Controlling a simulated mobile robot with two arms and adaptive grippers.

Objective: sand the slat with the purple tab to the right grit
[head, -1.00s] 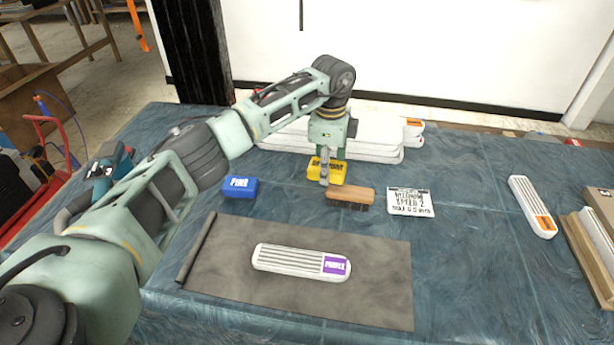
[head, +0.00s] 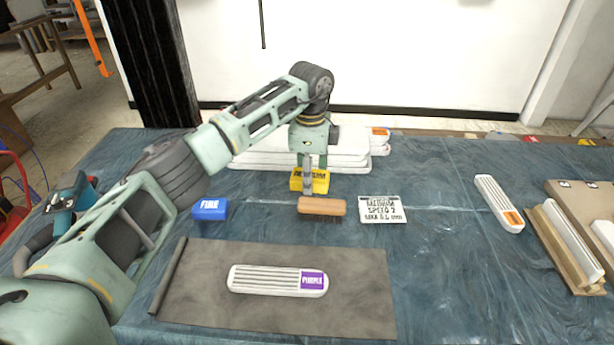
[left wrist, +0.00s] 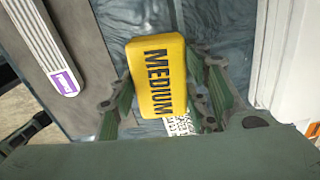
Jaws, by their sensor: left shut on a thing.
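The slat with the purple tab (head: 265,280) is white with dark grooves and lies flat on a dark grey mat (head: 360,295). Its tab reads PURPLE; part of it also shows in the left wrist view (left wrist: 40,40). My left gripper (head: 311,178) is shut on the yellow MEDIUM block (left wrist: 158,72), behind the mat; I cannot tell whether the block is off the table. A blue block (head: 209,208) marked FINE sits to its left. A white card (head: 381,209) with black print, MEDIUM and SPEED 2 partly legible, lies to the right. My right gripper is out of view.
A wooden-handled brush (head: 322,206) lies just in front of the yellow block. White slabs (head: 260,160) are stacked behind the gripper. A slat with an orange tab (head: 498,203) and a wooden rack (head: 565,245) stand at the right. The table between card and orange-tabbed slat is clear.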

